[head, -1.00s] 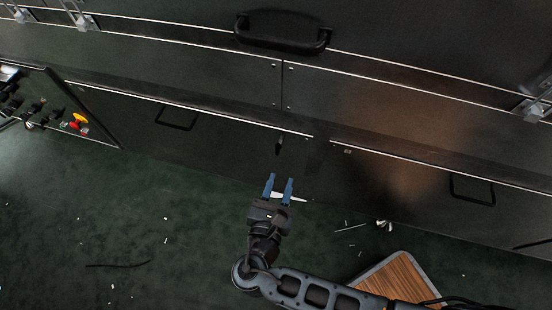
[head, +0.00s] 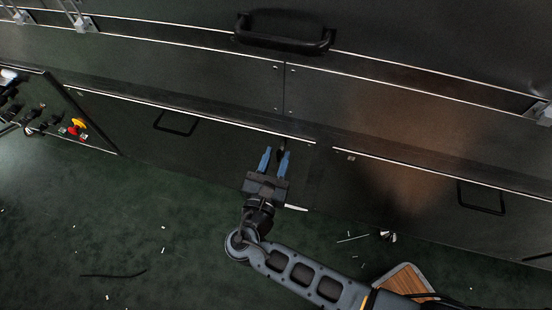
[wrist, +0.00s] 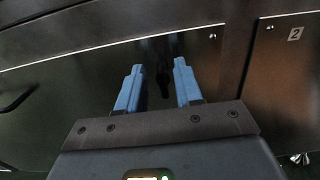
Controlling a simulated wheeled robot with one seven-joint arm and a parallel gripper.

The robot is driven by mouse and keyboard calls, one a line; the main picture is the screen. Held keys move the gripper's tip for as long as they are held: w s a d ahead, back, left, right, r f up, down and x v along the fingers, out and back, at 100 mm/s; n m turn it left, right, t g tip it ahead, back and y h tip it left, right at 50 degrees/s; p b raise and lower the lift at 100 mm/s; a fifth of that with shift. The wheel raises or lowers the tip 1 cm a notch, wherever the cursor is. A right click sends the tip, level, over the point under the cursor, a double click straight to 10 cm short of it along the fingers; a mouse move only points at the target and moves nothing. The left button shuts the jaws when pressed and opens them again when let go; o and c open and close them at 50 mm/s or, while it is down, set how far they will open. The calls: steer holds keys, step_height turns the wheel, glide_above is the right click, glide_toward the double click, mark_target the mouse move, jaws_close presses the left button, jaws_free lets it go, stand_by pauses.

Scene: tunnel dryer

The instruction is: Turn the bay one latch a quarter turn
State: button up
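The bay one latch is a small dark handle (wrist: 163,82) on a dark lower panel (wrist: 70,100). In the wrist view it shows between my two blue fingers. My gripper (head: 276,153) is open and empty, with its fingertips up at the panel. In the head view the latch (head: 282,146) is partly hidden by the right fingertip. I cannot tell whether the fingers touch it or how far in front of it they stand.
A panel marked 2 (wrist: 295,34) is to the right. Wire pulls (head: 175,122) and (head: 481,197) stick out from the lower panels. A control panel with a red and yellow knob (head: 76,127) is at left. A wooden-topped platform (head: 405,281) and small debris lie on the green floor.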

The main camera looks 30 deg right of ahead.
jaws_close()
stand_by(0.7)
steer(key=m, duration=0.3)
steer(key=shift+s+d, duration=0.2)
steer(key=m, duration=0.2)
steer(key=m+b, duration=0.1)
steer(key=shift+s+d+f+m, duration=0.15)
steer(key=shift+d+f+m, duration=0.1)
steer(key=shift+m, duration=0.15)
steer(key=m+b, duration=0.1)
steer(key=m, duration=0.1)
steer(key=m+b, duration=0.1)
steer(key=m, duration=0.1)
steer(key=f+m+b, duration=0.1)
steer(key=m, duration=0.1)
steer(key=shift+s+d, duration=0.15)
steer(key=shift+s, duration=0.1)
steer(key=m+b, duration=0.2)
steer(key=m, duration=0.1)
steer(key=m+b, duration=0.1)
steer(key=m, duration=0.1)
steer(key=shift+f+b, duration=0.25)
steer(key=shift+b, duration=0.15)
